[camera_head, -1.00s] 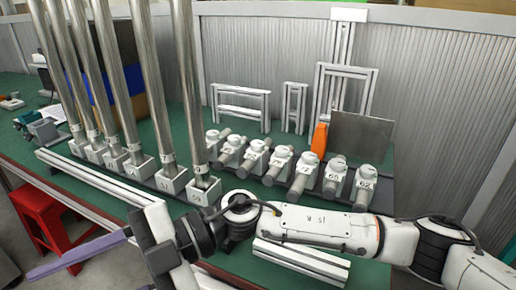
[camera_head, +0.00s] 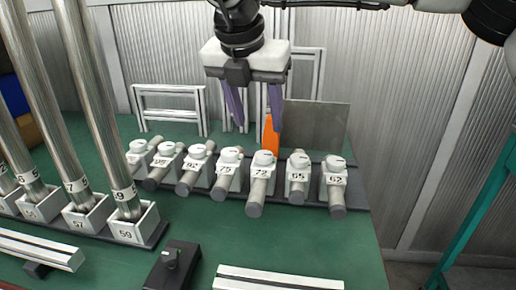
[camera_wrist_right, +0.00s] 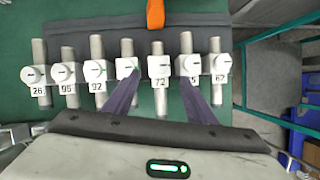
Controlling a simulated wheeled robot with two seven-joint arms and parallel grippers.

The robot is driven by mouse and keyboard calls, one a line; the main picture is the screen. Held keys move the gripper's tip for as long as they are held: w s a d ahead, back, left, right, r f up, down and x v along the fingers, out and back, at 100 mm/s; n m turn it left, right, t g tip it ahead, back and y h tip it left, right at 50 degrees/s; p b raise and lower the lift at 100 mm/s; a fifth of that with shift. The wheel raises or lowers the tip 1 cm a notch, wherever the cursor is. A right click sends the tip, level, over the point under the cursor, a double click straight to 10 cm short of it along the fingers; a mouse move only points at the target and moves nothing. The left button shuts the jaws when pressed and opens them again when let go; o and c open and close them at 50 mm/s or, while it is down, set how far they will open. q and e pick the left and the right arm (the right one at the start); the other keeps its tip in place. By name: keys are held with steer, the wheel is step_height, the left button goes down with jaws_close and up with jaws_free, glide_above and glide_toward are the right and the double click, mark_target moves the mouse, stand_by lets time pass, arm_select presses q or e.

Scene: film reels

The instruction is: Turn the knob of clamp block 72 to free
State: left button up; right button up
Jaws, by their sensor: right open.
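Clamp block 72 (camera_head: 262,171) stands in a row of white numbered clamp blocks on a dark rail, with a grey cylinder through it. Its round white knob (camera_head: 264,158) is on top. In the right wrist view, block 72 (camera_wrist_right: 159,71) lies between the fingers, beyond their tips. My right gripper (camera_head: 256,118) is open and empty, its two purple fingers pointing down above and behind the row. In the wrist view its fingertips (camera_wrist_right: 161,78) overlap the neighbouring blocks. I cannot tell which way the knob's mark points. My left gripper is not in view.
Block 75 (camera_head: 229,169) and block 65 (camera_head: 297,173) flank block 72 closely. An orange upright piece (camera_head: 270,137) and a grey panel (camera_head: 317,128) stand behind. Tall metal tubes (camera_head: 71,105) rise from holders at left. A black knobbed block (camera_head: 172,265) is in front.

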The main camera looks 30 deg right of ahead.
mark_target(264, 154)
steer(key=b+x, duration=0.1)
steer(key=x, duration=0.7)
steer(key=shift+f, duration=0.3)
steer(key=shift+w+d+f, duration=0.1)
steer(key=shift+f, duration=0.4)
